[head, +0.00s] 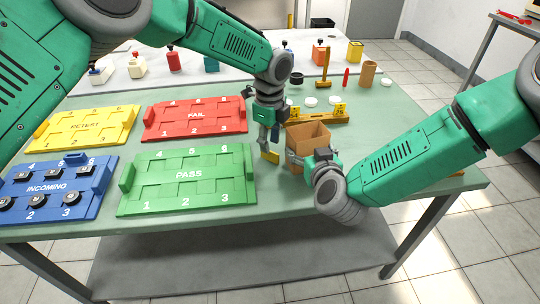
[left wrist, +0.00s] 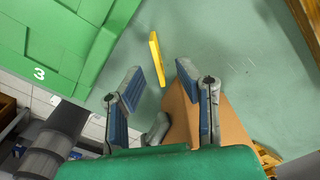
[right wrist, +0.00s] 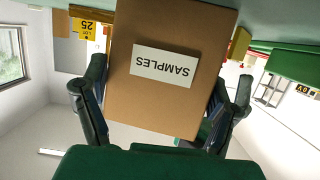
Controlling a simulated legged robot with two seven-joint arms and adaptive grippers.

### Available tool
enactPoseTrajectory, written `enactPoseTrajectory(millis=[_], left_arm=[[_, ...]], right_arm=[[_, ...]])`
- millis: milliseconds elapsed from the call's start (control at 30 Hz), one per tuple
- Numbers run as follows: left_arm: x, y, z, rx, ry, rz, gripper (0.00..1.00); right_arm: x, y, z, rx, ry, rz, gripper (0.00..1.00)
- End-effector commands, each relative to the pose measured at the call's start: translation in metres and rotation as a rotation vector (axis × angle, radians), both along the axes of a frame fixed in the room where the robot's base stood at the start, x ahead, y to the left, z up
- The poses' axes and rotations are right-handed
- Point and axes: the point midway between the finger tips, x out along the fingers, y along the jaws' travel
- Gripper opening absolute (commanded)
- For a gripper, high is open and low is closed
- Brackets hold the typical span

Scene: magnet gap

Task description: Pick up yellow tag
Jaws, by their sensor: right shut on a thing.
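The yellow tag (head: 270,157) is a thin plate on the green table, between the green PASS tray and the brown box. It also shows in the left wrist view (left wrist: 157,58), just beyond my fingertips and roughly in line with the gap between them. My left gripper (head: 268,141) points down above the tag, open and empty; its spread fingers show in the left wrist view (left wrist: 160,82). My right gripper (head: 306,160) is shut on the brown box (head: 307,136), whose SAMPLES label (right wrist: 164,65) faces the right wrist camera.
A wooden holder with yellow labels (head: 322,117) stands behind the box. Several small containers line the back.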

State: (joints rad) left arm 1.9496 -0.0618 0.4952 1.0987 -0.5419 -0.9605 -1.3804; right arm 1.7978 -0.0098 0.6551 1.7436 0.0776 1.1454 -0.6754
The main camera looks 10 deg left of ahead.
Motion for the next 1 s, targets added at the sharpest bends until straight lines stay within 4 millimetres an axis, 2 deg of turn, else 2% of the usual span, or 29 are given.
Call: enactPoseTrajectory(millis=[33,167,400,433,500,533,867,1000], left_arm=[[-0.003,0.000,-0.010,0.000,0.004,0.000,0.29],[-0.002,-0.001,-0.029,0.000,0.002,0.000,0.29],[-0.002,-0.001,-0.032,0.000,-0.001,0.000,0.29],[-0.002,-0.001,-0.032,0.000,-0.001,0.000,0.26],[-0.002,-0.001,-0.032,0.000,-0.001,0.000,0.02],[-0.002,-0.001,-0.032,0.000,-0.001,0.000,0.00],[-0.002,-0.001,-0.032,-0.001,-0.001,0.000,0.00],[-0.001,-0.001,-0.022,-0.001,-0.002,0.000,0.00]], right_arm=[[-0.001,0.000,-0.001,-0.001,0.002,0.001,0.54],[-0.001,0.000,-0.001,-0.001,0.002,0.001,0.54],[-0.001,0.000,-0.001,-0.001,0.002,0.001,0.54],[-0.001,0.000,-0.001,-0.001,0.002,0.001,0.54],[-0.001,0.000,-0.001,-0.001,0.001,0.001,0.54],[-0.001,0.000,-0.001,-0.001,0.001,0.001,0.54],[-0.001,0.000,0.000,-0.001,0.001,0.001,0.54],[-0.001,0.000,0.000,-0.001,0.001,0.001,0.54]])
